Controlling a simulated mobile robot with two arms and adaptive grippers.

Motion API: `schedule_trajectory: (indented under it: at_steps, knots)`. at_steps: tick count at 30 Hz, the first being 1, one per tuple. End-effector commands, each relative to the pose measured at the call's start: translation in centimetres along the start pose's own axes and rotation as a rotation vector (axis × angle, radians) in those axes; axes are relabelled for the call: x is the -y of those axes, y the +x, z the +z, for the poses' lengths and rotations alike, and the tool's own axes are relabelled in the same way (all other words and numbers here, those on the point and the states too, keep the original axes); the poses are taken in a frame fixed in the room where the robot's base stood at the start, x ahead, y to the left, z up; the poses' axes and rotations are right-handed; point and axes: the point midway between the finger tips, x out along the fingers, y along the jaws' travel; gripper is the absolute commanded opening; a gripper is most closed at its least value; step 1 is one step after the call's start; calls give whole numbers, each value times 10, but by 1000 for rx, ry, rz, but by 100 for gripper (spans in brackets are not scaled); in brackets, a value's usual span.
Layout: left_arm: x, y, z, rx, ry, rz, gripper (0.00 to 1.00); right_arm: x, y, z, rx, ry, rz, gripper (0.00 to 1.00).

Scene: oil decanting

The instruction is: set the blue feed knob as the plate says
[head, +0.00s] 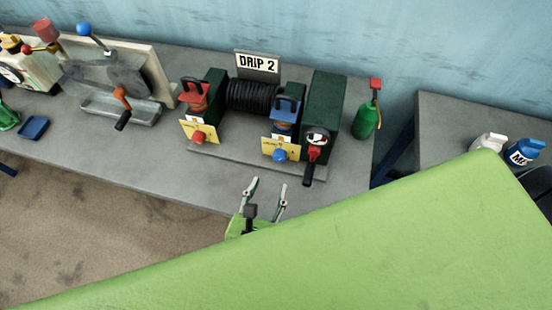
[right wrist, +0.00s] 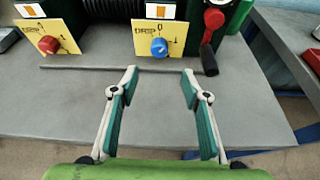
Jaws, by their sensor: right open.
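The plate (head: 257,63) reads "DRIP 2" and stands behind the machine at the back of the bench. The blue feed knob (head: 280,155) sits on a yellow dial card at the machine's front right; it also shows in the right wrist view (right wrist: 159,47). That card (right wrist: 174,33) carries "DRIP", a 0 at the top and a 1 at the right. The knob's pointer appears to be up near the 0, but is small. My left gripper is out of view.
A red knob (right wrist: 50,44) on a similar card is to the left. A black-handled red lever (right wrist: 209,50) is close to the right of the blue knob. A green oil can (head: 366,121) stands at the bench's right end. The bench front is clear.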

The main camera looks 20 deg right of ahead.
Motion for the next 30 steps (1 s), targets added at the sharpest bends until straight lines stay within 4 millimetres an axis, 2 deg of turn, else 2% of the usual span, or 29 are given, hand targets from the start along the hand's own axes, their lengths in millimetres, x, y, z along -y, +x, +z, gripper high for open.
schedule_trajectory:
  at_steps: [9,15,21,29,30]
  knots:
    - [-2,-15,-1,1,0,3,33,-1,69,4,6,0,1,42]
    - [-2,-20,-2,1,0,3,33,-2,101,3,4,1,3,42]
    - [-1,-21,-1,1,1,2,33,-2,115,2,2,2,4,42]
    - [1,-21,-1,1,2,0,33,-1,117,1,2,3,4,42]
    - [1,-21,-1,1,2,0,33,-1,117,2,2,3,4,40]
